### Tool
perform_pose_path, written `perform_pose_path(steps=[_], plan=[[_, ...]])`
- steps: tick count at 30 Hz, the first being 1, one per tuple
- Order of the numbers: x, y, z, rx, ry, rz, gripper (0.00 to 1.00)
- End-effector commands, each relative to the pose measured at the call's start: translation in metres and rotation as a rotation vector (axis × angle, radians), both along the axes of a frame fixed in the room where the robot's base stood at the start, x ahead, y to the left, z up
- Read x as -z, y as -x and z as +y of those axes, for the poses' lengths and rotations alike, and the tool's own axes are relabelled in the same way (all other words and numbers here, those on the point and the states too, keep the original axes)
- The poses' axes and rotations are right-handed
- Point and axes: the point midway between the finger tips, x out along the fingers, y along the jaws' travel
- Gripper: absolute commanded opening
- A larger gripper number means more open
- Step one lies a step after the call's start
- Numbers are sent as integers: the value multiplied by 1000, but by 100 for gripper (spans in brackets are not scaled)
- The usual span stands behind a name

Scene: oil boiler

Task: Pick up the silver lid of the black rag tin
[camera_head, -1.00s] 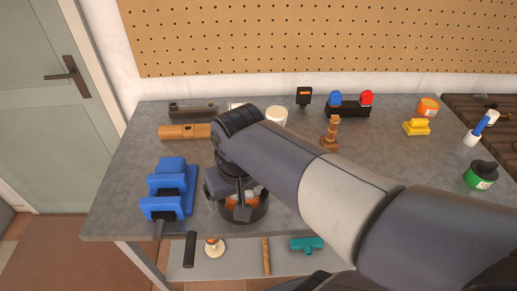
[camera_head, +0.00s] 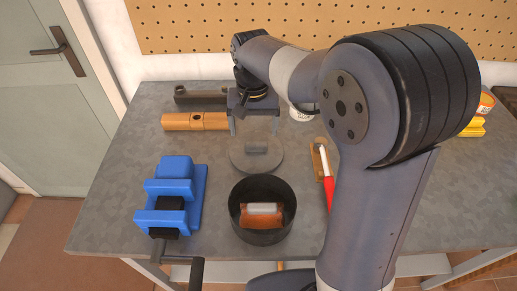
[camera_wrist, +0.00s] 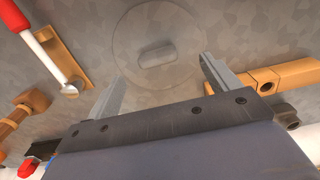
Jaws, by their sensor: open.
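The silver lid (camera_head: 238,157) is a flat grey disc with a raised bar handle (camera_head: 257,149). It lies on the bench just behind the black rag tin (camera_head: 262,238), apart from it. The tin is uncovered, with an orange rag and a pale roll inside. My gripper (camera_head: 253,129) is open and empty, with its fingers pointing down near the lid's far edge. In the wrist view the lid (camera_wrist: 140,25) and its handle (camera_wrist: 157,54) lie ahead of the two spread fingers (camera_wrist: 162,70), with nothing between the tips.
A blue vise (camera_head: 176,192) stands left of the tin. A wooden block (camera_head: 195,121) and a dark pipe piece (camera_head: 200,96) lie left of my gripper. My arm hides much of the right bench.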

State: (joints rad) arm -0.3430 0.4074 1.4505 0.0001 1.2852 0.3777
Motion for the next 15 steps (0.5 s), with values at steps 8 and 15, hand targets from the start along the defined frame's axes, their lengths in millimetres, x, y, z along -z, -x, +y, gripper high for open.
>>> perform_pose_path(steps=[8,15], plan=[[25,-3,-4,0,1,2,84],[58,-7,-7,0,1,1,84]])
